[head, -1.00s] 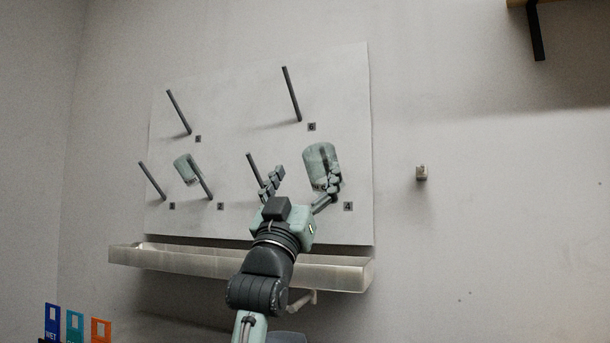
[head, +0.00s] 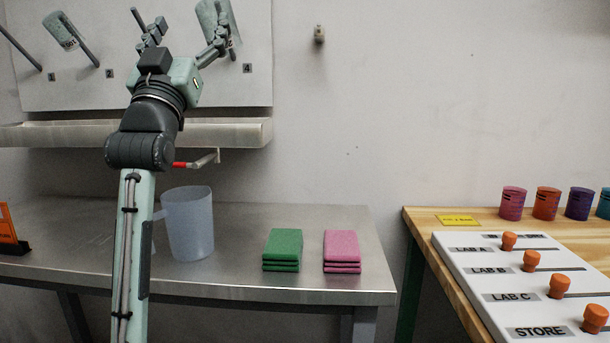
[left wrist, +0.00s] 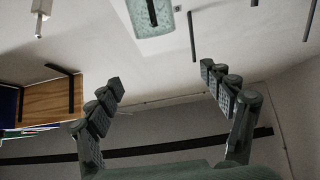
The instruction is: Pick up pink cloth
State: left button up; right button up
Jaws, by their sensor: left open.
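The pink cloth (head: 342,250) lies folded in a stack on the metal table (head: 230,285), near its right end. A folded green cloth (head: 283,249) lies just left of it, with a small gap between them. My left gripper (head: 184,40) is raised high in front of the pegboard, well above and left of the pink cloth. It is open, and its spread fingers also show in the left wrist view (left wrist: 165,90) with nothing between them. The pink cloth is not in the left wrist view. My right gripper is not in view.
A translucent jug (head: 190,225) stands on the metal table left of the cloths. A metal trough (head: 235,133) with a red-handled tap (head: 195,162) below it runs along the wall. The wooden table (head: 425,217) at right holds a labelled white board (head: 480,262) and several coloured cups.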

aim_at(341, 252)
jog(key=k, duration=0.9)
